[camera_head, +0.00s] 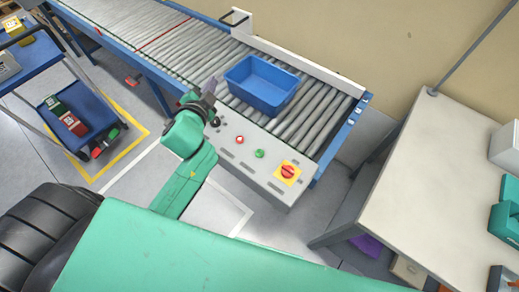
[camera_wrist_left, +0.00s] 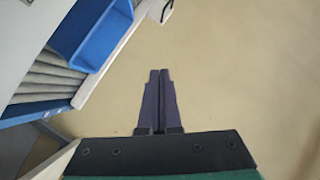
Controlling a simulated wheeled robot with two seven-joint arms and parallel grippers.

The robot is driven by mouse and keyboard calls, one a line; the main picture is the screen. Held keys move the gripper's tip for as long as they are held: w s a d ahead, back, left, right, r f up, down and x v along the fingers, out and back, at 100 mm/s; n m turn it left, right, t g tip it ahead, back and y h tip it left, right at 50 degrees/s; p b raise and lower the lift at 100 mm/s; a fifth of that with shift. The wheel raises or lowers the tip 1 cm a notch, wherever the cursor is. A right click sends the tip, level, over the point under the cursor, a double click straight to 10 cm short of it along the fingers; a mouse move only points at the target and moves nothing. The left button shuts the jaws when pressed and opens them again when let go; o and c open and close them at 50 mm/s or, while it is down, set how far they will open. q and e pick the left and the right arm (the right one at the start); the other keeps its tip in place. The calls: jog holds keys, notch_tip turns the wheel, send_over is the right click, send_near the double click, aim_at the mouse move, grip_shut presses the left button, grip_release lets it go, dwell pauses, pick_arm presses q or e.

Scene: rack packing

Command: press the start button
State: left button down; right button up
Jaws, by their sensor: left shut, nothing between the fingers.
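A grey control panel (camera_head: 233,159) is fixed along the near side of the roller conveyor. Which one is the start button is not labelled legibly. My left gripper (camera_head: 210,85) is above the panel's left end, left of the buttons and apart from them. In the left wrist view the fingers (camera_wrist_left: 157,88) are together with nothing between them, against the beige wall. My right gripper is not in view.
A blue bin (camera_head: 240,75) stands on the conveyor rollers (camera_head: 318,103), right of my left gripper; it also shows in the wrist view (camera_wrist_left: 66,48). A pale table (camera_head: 424,165) is at the right. A blue cart (camera_head: 97,120) stands at the left.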

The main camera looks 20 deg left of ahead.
pick_arm(q)
jog(key=w+d+r+m+t+h, duration=0.1)
jog(key=d+r+m+h, duration=0.5)
jog(key=m, duration=0.3)
jog(key=d+r+m+h, duration=0.4)
jog(key=d+m+h, duration=0.2)
jog(key=d+m, duration=0.25)
jog(key=s+d+f+m+g+h, duration=0.2)
jog(key=s+d+f+m+g, duration=0.2)
jog(key=f+m+g, duration=0.55)
jog(key=s+a+f+m+g+y, duration=0.3)
jog(key=s+a+f+m, duration=0.1)
jog(key=f, duration=0.3)
jog(key=shift+m+p, duration=0.35)
jog(key=shift+m, duration=0.15)
jog(key=shift+s+d, duration=0.1)
